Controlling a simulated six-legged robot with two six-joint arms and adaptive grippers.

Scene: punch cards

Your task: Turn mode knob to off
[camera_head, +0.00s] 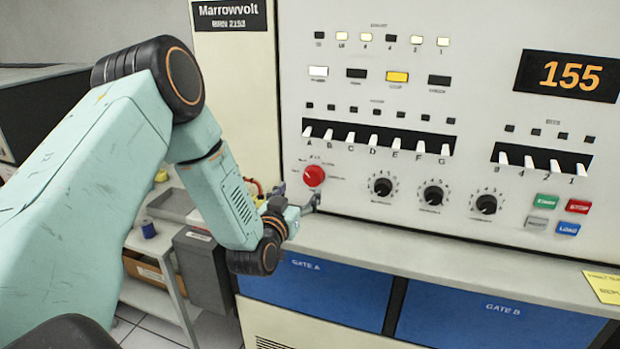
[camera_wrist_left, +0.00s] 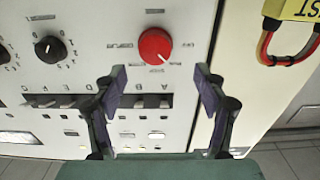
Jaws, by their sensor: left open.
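The red mode knob (camera_head: 314,175) sits on the pale panel, left of the black dials and below the lettered switch row. In the left wrist view the red knob (camera_wrist_left: 154,46) has a pale pointer line toward its lower right; the labels around it are too small to read surely. My left gripper (camera_head: 299,200) is just below and left of the knob in the head view. In the left wrist view its two purple-padded fingers (camera_wrist_left: 158,84) are spread apart, with the knob beyond the gap and nothing between them. My right gripper is not in view.
Black dials (camera_head: 383,186) lie right of the knob. Lettered switches (camera_head: 375,139) stick out above it. A ledge (camera_head: 430,252) runs below the panel. A red cable loop (camera_wrist_left: 290,45) hangs beside the panel edge in the wrist view.

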